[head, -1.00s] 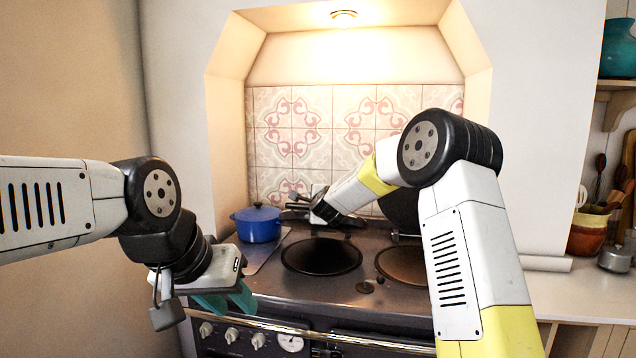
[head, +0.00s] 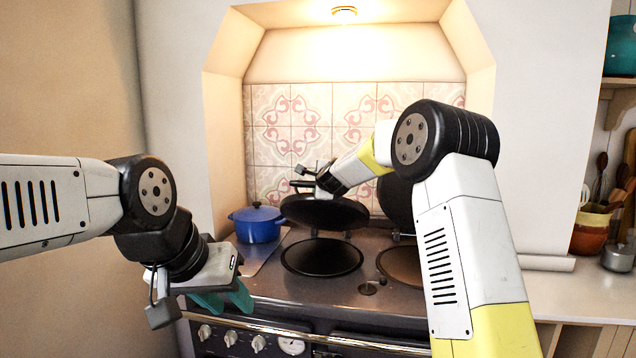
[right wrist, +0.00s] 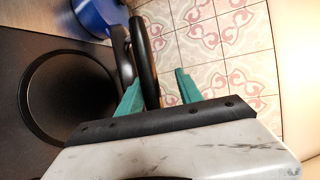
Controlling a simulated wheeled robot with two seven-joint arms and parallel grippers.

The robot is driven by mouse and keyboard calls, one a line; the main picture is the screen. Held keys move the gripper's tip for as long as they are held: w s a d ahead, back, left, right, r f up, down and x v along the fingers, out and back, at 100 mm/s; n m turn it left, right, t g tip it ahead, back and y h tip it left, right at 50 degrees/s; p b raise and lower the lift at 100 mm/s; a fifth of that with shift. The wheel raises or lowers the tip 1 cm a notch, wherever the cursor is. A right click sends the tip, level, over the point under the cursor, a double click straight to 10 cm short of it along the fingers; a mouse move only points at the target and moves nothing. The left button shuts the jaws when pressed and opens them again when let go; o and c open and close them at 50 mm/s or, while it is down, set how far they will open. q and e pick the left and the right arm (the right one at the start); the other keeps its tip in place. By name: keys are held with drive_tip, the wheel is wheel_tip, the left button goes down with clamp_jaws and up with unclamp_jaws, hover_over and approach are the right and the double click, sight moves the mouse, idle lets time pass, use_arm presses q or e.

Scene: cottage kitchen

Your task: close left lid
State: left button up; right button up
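The left lid (head: 325,212) is black and round. In the head view it is partly raised, tilted above the rear of the left hotplate (head: 322,257). My right gripper (right wrist: 160,92) is behind the lid; its fingers are hidden in the head view. In the right wrist view its teal fingers stand apart, with a dark bar (right wrist: 145,60), apparently part of the lid or its handle, between them and close to the left finger. My left gripper (head: 226,302) is over the front left of the range, its teal fingers apart and empty.
A blue pot (head: 257,224) stands left of the lid. The right lid (head: 397,200) stands raised behind the right hotplate (head: 402,266), partly hidden by my right arm. The tiled wall (head: 300,130) is close behind.

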drive_tip(key=s+d+f, duration=0.2)
drive_tip(key=s+f, duration=0.3)
drive_tip(key=s, duration=0.2)
idle(0.7)
